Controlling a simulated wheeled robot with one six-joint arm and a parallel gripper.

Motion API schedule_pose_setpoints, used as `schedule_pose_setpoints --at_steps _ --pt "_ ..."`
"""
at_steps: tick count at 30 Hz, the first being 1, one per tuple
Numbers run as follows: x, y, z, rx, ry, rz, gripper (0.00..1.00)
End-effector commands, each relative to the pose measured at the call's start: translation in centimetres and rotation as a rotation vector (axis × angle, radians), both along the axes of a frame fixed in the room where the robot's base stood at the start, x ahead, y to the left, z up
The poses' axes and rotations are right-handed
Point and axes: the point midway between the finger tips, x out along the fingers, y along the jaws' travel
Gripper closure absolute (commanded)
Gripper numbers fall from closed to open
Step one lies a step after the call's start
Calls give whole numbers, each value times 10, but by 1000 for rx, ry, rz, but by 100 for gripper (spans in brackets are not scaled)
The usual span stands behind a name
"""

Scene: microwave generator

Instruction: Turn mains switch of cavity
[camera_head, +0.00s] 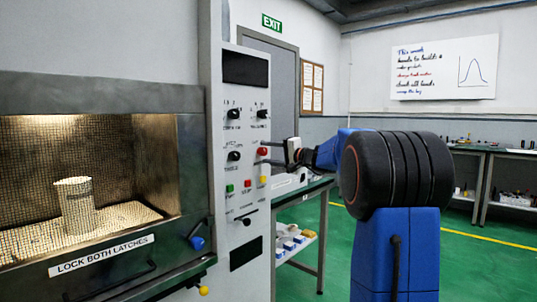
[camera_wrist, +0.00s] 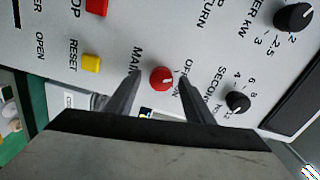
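The mains switch is a round red knob (camera_head: 262,152) on the white control panel (camera_head: 245,100), with a pale pointer mark on it. In the wrist view the red knob (camera_wrist: 161,79) sits beside lettering that starts "MAIN". My gripper (camera_wrist: 160,77) is open, with one finger to each side of the knob and a gap visible on both sides. In the head view my gripper (camera_head: 266,153) reaches the panel from the right at the knob's height. I cannot tell whether the fingertips reach past the knob's face.
A yellow reset button (camera_wrist: 91,63) and black dials (camera_wrist: 238,102) lie near the knob. The lit cavity (camera_head: 110,180) on the left holds a pale cylinder (camera_head: 77,205). A workbench (camera_head: 290,192) stands behind my arm. Green floor is free at right.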

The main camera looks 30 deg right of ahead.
Motion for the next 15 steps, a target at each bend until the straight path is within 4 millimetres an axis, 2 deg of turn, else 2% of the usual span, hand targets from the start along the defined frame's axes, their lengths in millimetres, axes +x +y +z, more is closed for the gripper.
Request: schedule_pose_setpoints --at_steps 8,11,15 --pt "-3 -1 1 0 -1 -1 52" --pt "-11 -5 1 0 -2 -3 52" --pt "-33 -13 2 0 -2 -4 52"
